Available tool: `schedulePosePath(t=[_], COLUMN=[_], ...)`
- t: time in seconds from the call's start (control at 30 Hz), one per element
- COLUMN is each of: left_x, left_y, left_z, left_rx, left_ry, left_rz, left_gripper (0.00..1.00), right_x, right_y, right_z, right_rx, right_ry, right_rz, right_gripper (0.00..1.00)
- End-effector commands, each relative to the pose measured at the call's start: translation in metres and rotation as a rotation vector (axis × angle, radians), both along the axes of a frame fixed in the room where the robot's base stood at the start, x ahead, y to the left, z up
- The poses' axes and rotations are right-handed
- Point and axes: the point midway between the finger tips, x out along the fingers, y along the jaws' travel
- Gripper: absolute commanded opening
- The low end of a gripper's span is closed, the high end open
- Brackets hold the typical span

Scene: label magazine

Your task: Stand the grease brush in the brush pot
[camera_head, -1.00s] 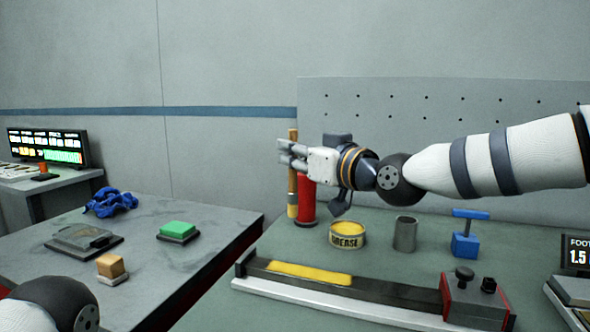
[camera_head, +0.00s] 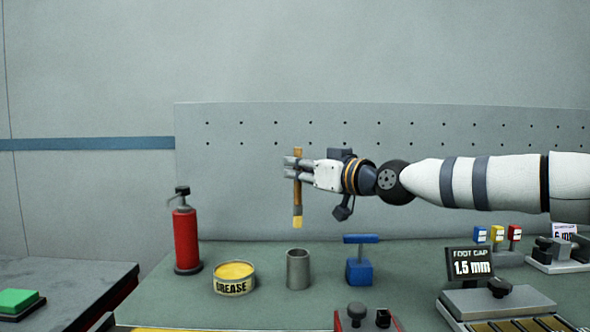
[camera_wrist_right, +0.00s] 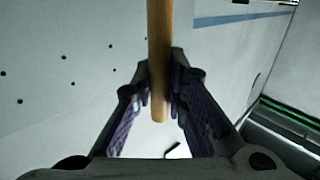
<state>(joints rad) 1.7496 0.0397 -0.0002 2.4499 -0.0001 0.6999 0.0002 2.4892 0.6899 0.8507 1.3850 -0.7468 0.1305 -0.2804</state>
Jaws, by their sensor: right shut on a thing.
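The grease brush (camera_head: 297,206) has a wooden handle and a yellow bristle end pointing down. My right gripper (camera_head: 295,167) is shut on its handle and holds it upright in the air. The handle also shows between the fingers in the right wrist view (camera_wrist_right: 159,60). The brush pot (camera_head: 298,269) is a grey metal cylinder on the bench, below the brush and apart from it. The yellow grease tin (camera_head: 234,278) stands just left of the pot. My left gripper is not in view.
A red bottle (camera_head: 186,238) stands left of the tin. A blue T-handled tool (camera_head: 360,262) stands right of the pot. A display reading 1.5 mm (camera_head: 470,267) is farther right. A pegboard (camera_head: 240,180) rises behind the bench.

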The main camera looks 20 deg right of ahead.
Motion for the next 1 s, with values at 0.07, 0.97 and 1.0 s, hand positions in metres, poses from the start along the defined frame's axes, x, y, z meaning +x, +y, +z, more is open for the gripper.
schedulePosePath(t=[0.07,0.97,1.0], left_x=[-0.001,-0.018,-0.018], left_y=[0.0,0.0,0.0], left_z=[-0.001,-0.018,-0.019], left_rx=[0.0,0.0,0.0], left_ry=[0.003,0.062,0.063], left_rz=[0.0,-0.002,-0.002], left_gripper=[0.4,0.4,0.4], right_x=[0.0,0.001,0.001], right_y=[0.0,0.0,0.0], right_z=[-0.005,-0.095,-0.097], right_rx=[0.0,0.0,0.0], right_ry=[0.001,0.003,0.003], right_rz=[0.0,0.0,0.0], right_gripper=[0.0,0.0,0.0])
